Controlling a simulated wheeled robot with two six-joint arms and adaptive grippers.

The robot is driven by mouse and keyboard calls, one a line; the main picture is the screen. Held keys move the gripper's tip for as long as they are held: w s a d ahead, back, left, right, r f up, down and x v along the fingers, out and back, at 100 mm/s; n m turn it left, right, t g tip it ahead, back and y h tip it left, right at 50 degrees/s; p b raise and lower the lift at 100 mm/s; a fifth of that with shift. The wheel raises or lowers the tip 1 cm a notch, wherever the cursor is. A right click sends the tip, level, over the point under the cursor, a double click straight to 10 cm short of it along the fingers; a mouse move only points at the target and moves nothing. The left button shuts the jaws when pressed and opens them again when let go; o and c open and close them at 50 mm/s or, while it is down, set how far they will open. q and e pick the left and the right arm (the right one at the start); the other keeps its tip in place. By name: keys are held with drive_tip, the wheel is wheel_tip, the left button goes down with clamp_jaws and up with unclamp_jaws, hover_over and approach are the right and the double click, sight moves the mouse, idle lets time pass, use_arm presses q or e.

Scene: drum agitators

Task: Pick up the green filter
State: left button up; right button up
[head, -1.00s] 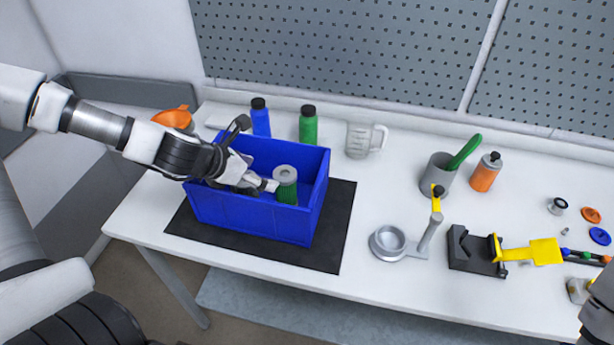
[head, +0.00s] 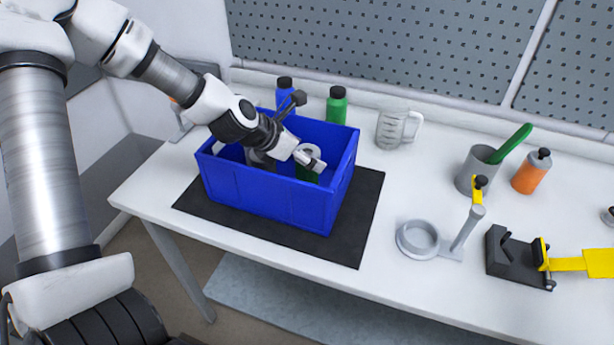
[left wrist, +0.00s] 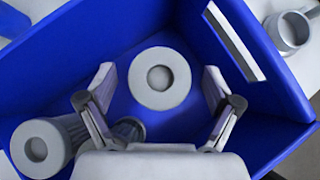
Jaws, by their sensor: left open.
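The green filter (head: 307,175) stands upright in the blue crate (head: 262,202), toward its right end, its grey ring-shaped top partly hidden by my left gripper. In the left wrist view the filter (left wrist: 160,78) shows from above as a grey ring with a hollow centre. My left gripper (head: 311,160) reaches down into the crate at the filter. In the left wrist view my left gripper (left wrist: 158,84) is open, one finger on each side of the ring, with visible gaps. My right gripper is out of view.
Crate walls stand close around the gripper. A round grey holder (head: 418,238) stands right of the black mat (head: 345,245).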

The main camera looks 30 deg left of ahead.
use_arm(q)
drive_tip(key=shift+c, duration=1.3)
drive_tip(key=c, duration=1.3)
drive_tip(key=shift+c, duration=0.2)
